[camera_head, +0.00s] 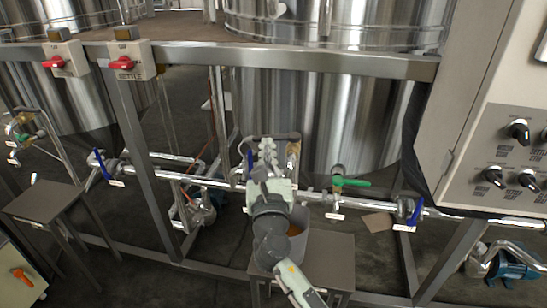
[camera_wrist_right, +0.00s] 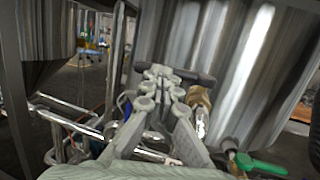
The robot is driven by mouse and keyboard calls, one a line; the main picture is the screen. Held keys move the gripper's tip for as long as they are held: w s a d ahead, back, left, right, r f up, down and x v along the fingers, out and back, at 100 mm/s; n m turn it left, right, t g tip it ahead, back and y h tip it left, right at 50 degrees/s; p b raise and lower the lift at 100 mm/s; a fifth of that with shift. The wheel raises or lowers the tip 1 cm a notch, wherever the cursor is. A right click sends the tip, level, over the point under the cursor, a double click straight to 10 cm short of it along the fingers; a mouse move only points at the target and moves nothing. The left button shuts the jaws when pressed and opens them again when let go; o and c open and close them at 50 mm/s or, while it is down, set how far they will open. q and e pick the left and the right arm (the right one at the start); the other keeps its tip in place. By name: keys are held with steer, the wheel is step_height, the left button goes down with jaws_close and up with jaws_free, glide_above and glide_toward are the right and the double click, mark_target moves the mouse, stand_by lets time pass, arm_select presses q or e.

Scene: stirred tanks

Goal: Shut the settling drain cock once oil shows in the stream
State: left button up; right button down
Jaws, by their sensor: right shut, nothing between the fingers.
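A green-handled cock (camera_head: 350,182) sits on the pipe right of centre, its lever pointing right; its label is too small to read. The green lever (camera_wrist_right: 262,165) also shows at the lower right of the wrist view. My right gripper (camera_head: 264,148) is shut and empty, left of this cock and apart from its lever. In the wrist view its fingers (camera_wrist_right: 160,88) are together. A grey bucket (camera_head: 303,232) with brownish-orange contents stands below, partly hidden by my right arm. I cannot make out any stream. My left gripper is not in view.
Blue-handled valves (camera_head: 101,164) (camera_head: 415,212) sit along the steel pipe. A steel frame rail (camera_head: 300,60) crosses before the tanks (camera_head: 320,120). A control panel (camera_head: 500,150) stands at right, a small table (camera_head: 45,200) at left. A brown piece (camera_wrist_right: 199,97) is beside my fingers.

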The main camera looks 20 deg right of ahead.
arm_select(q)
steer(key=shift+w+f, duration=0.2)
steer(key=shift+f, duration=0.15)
arm_select(e)
steer(key=w+m+g+h, duration=0.1)
steer(key=w+m+h, duration=0.1)
steer(key=h, duration=0.1)
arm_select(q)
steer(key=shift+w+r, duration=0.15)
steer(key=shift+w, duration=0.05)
